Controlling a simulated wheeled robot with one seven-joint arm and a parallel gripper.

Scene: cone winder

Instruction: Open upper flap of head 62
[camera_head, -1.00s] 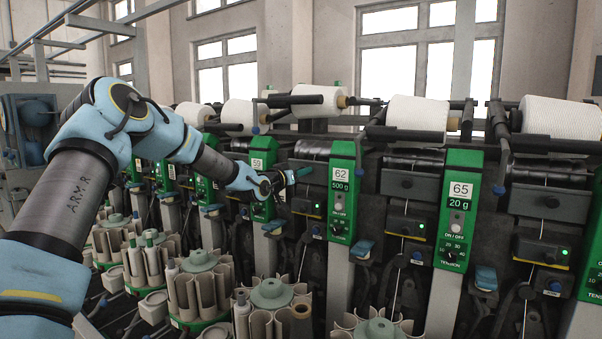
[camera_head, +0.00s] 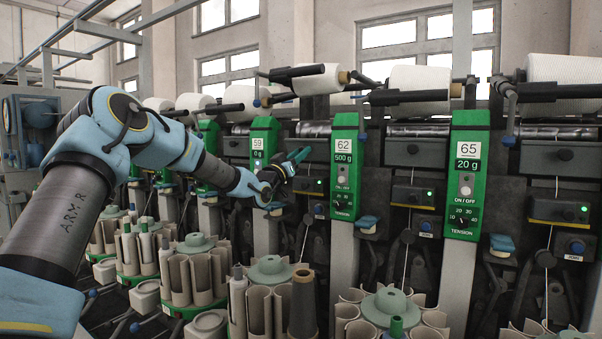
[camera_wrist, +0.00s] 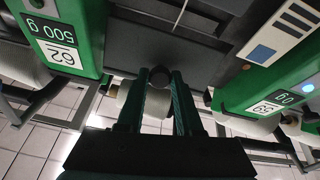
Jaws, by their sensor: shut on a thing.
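Head 62 carries a green control panel (camera_head: 344,180) marked 62 and 500 g. It also shows upside down at the left of the wrist view (camera_wrist: 62,38). The dark grey upper flap (camera_head: 319,157) lies just left of this panel, partly covered by my gripper. In the wrist view the flap (camera_wrist: 150,42) is a flat dark surface with a round black knob (camera_wrist: 160,76). My gripper (camera_wrist: 158,84) has its two fingers on either side of the knob, shut on it. In the head view my gripper (camera_head: 298,157) reaches in from the left.
Green panels of head 59 (camera_head: 262,170) and head 65 (camera_head: 466,175) flank head 62. Black cone arms (camera_head: 408,96) and white yarn cones (camera_head: 420,88) stand above. Green-topped bobbin magazines (camera_head: 272,270) fill the space below my gripper.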

